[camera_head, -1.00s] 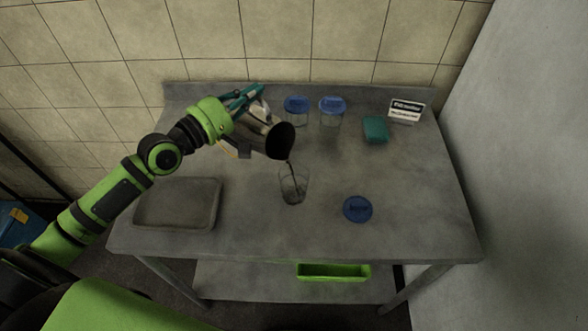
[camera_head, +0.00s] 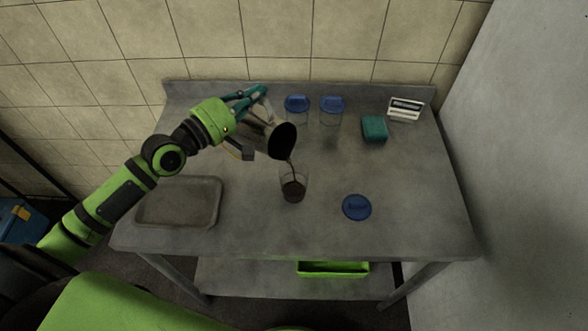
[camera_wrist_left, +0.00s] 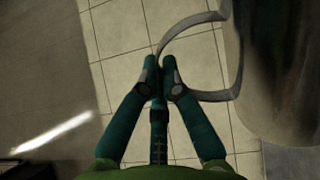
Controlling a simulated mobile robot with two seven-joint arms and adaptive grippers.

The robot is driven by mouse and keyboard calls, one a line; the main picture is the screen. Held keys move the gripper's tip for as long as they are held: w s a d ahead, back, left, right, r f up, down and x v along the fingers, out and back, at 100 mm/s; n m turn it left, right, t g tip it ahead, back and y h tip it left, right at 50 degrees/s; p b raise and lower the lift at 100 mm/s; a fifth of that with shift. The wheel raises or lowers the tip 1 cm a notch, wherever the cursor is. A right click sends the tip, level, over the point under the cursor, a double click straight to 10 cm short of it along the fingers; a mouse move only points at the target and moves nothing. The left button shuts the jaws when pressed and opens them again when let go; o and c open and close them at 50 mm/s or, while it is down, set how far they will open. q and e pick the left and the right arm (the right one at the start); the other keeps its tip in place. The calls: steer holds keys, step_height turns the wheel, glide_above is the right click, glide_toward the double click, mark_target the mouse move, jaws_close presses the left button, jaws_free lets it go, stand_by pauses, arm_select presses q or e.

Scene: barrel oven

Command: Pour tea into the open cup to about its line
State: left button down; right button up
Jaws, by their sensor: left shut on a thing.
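My left gripper (camera_head: 252,97) is shut on the handle of a metal pitcher (camera_head: 281,141); in the left wrist view the gripper (camera_wrist_left: 160,75) closes on the curved pitcher handle (camera_wrist_left: 192,22). The pitcher is tilted, with its dark mouth toward the open cup. A thin dark stream of tea (camera_head: 292,168) falls from it into the clear open cup (camera_head: 294,187). Dark tea fills the lower part of the cup. I cannot make out the cup's line. A blue lid (camera_head: 357,207) lies on the table right of the cup. My right gripper is not in view.
Two clear cups with blue lids (camera_head: 297,104) (camera_head: 332,105) stand at the back. A teal block (camera_head: 375,129) and a small sign (camera_head: 406,109) are at the back right. A grey tray (camera_head: 180,222) lies at the left. A green bin (camera_head: 333,270) sits on the lower shelf.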

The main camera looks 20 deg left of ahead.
arm_select(q)
steer(key=shift+d+r+p, duration=0.15)
steer(key=shift+r+p, duration=0.1)
steer(key=shift+p, duration=0.25)
steer(key=shift+s+d+r+m+p, duration=0.2)
steer(key=shift+d+m+p, duration=0.25)
steer(key=shift+p, duration=0.25)
steer(key=shift+a, duration=0.2)
stand_by(0.4)
steer(key=shift+d+r+m+p, duration=0.2)
steer(key=shift+m+p, duration=0.25)
steer(key=shift+p, duration=0.15)
